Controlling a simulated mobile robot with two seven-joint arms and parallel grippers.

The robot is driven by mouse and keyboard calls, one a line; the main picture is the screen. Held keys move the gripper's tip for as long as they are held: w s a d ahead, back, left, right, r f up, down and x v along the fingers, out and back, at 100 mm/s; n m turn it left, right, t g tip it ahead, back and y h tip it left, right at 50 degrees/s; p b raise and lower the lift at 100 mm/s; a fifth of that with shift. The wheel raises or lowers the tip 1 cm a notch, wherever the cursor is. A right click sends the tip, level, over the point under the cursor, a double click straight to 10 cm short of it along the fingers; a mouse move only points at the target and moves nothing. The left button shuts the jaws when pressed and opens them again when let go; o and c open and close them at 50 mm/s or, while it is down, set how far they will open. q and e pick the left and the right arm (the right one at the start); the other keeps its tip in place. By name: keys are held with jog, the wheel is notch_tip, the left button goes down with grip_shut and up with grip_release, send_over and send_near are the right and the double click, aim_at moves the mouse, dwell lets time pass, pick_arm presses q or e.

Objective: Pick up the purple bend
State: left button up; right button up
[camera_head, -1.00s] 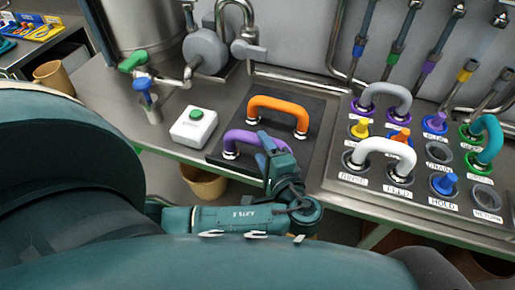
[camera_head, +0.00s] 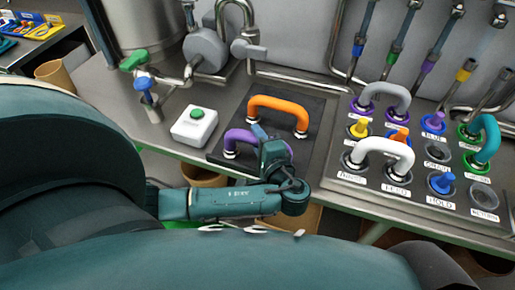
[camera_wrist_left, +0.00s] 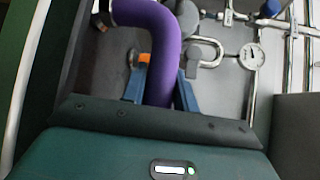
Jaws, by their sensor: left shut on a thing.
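The purple bend (camera_head: 240,136) stands on the dark mat (camera_head: 318,104) near the counter's front edge, in front of the orange bend (camera_head: 278,101). My left gripper (camera_head: 262,140) is at the right part of the purple bend and hides much of it in the head view. In the left wrist view, the purple bend (camera_wrist_left: 165,50) runs between the two blue fingers of the left gripper (camera_wrist_left: 160,88), which is shut on it. I cannot tell whether the bend is clear of the mat. My right gripper is not in view.
A white box with a green button (camera_head: 194,125) stands left of the mat. To the right, a panel (camera_head: 345,178) holds a white bend (camera_head: 385,146), a grey bend (camera_head: 388,90), a teal bend (camera_head: 490,135) and several coloured plugs. Pipes run along the back wall.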

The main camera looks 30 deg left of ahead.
pick_arm(q)
grip_shut()
notch_tip(320, 180, up, 10)
jog(key=shift+r, duration=0.1)
dwell(0.6)
